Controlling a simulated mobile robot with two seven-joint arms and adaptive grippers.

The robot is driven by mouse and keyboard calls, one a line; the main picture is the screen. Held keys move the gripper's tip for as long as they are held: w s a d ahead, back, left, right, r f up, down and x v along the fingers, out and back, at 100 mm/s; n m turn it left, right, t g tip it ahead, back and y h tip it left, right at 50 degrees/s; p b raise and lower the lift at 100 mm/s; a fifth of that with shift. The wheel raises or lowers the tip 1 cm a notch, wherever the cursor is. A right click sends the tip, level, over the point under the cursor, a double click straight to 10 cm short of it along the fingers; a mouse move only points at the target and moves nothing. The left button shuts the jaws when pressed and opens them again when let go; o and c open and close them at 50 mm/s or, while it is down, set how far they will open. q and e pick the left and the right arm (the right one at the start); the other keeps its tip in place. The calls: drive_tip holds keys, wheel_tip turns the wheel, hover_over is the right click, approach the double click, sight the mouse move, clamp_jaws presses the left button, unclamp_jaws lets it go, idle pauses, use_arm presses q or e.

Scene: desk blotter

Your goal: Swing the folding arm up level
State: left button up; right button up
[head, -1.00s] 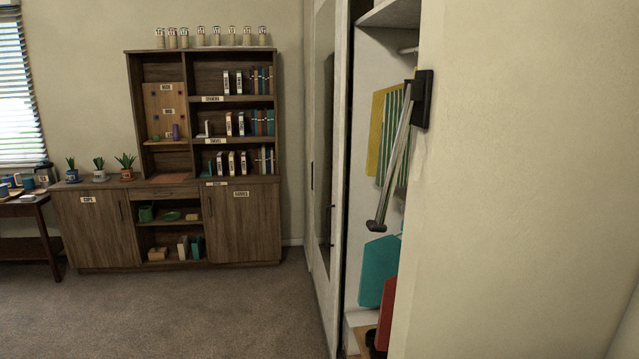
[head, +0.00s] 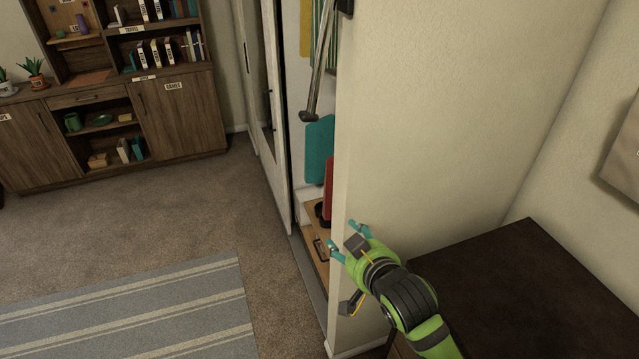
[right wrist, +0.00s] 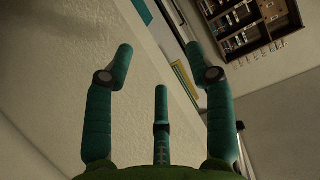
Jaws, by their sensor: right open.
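The folding arm (head: 320,62) is a grey metal bar that hangs down from a dark bracket (head: 346,6) on the wall edge beside the open closet. It tilts a little, with its lower end to the left. The bracket is cut off by the top of the head view. My right gripper (head: 345,237) is open and empty, in front of the wall edge, below and to the right of the bar's lower end. Its spread teal fingers also show in the right wrist view (right wrist: 157,62), with nothing between them. My left gripper is not in view.
The closet holds a teal panel (head: 320,148) and a red panel (head: 328,188). Its sliding door (head: 262,120) stands left of the opening. A dark cabinet (head: 500,290) stands at the right. A wooden bookcase (head: 180,115) is at the far left.

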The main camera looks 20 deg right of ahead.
drive_tip(key=w+r+t+y, duration=0.1)
drive_tip(key=w+r+t, duration=0.25)
drive_tip(key=r, duration=0.35)
drive_tip(key=w+r+t, duration=0.2)
drive_tip(key=w+r, duration=0.2)
drive_tip(key=r, duration=0.4)
drive_tip(key=t+y, duration=0.2)
drive_tip(key=t, duration=0.2)
approach(321, 81)
drive_tip(key=d+x, duration=0.1)
drive_tip(key=x, duration=0.3)
drive_tip(key=p+x, duration=0.1)
drive_tip(key=x, duration=0.1)
drive_tip(key=p+x, duration=0.1)
drive_tip(key=x, duration=0.1)
drive_tip(key=p+x, duration=0.1)
drive_tip(key=x, duration=0.1)
drive_tip(key=shift+w+a+f, duration=0.1)
drive_tip(key=shift+w+a, duration=0.05)
drive_tip(key=shift+a, duration=0.25)
drive_tip(key=shift+w, duration=0.3)
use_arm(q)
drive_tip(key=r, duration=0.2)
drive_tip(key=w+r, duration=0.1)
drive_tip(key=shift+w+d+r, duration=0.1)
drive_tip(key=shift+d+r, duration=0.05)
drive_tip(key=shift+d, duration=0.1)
use_arm(e)
drive_tip(key=shift+w, duration=0.1)
drive_tip(key=shift+c, duration=0.4)
